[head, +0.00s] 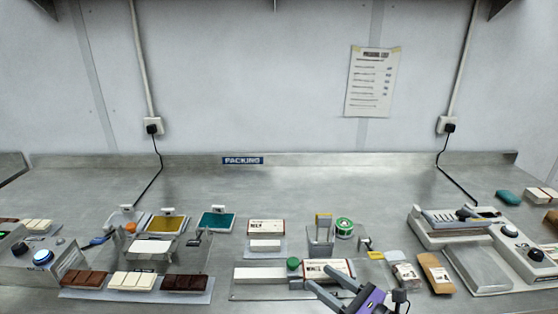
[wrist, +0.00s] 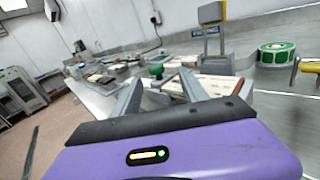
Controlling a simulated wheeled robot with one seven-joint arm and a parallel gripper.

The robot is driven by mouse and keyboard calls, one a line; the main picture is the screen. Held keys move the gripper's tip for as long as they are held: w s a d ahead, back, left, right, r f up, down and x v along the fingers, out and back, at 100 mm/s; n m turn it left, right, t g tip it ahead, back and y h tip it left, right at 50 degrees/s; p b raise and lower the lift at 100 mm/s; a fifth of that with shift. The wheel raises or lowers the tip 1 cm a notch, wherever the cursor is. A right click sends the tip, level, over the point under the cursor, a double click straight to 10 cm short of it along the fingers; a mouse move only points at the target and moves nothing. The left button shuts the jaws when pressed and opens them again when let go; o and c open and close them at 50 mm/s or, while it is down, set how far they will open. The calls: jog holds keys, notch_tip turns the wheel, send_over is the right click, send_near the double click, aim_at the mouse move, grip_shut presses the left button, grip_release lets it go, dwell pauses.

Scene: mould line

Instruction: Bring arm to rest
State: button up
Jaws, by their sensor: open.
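My gripper (head: 338,292) is at the bottom of the head view, right of centre, with its two grey fingers spread. In the wrist view the fingers of my gripper (wrist: 163,92) stand apart with nothing held between them. Beyond the fingertips lies a labelled white packet (head: 328,269) on a metal plate, with a green knob (head: 293,264) beside it. The knob (wrist: 156,71) also shows in the wrist view. The rest of my arm is mostly out of the head view.
A yellow-topped metal stand (head: 322,232) and a green roll (head: 344,227) stand close beyond my gripper. A sealing machine (head: 480,245) is at the right. A tray of chocolate bars (head: 135,283) is at the left. The rear of the steel bench (head: 300,185) is clear.

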notch_tip(320, 180, up, 7)
jog(key=d+m+t, duration=0.3)
jog(key=m+t, duration=0.1)
jog(key=m, duration=0.3)
jog(key=s+d+r+m+t+h, duration=0.1)
jog(key=s+r+m+t+h, duration=0.2)
jog(key=m, duration=0.4)
jog(key=s+d+r+m+t+h, duration=0.1)
jog(key=s+m+t+h, duration=0.1)
jog(key=s+m, duration=0.3)
jog(key=s+d+f+m+g+h, duration=0.1)
jog(key=s+m+h, duration=0.3)
jog(key=s+m, duration=0.8)
jog(key=s+d+f+m+g+h, duration=0.1)
jog(key=s+f+m+g+h, duration=0.3)
jog(key=s+m, duration=0.9)
jog(key=s, duration=0.3)
jog(key=shift+s+d+f, duration=0.15)
jog(key=shift+s+f, duration=0.1)
jog(key=shift+f, duration=0.05)
jog(key=s+g, duration=0.1)
jog(key=s, duration=0.1)
jog(key=s+f, duration=0.1)
jog(key=s, duration=0.2)
jog(key=s+a+g+y, duration=0.1)
jog(key=s, duration=0.1)
jog(key=shift+s+f+g, duration=0.2)
jog(key=shift+s+g, duration=0.05)
jog(key=shift+g, duration=0.05)
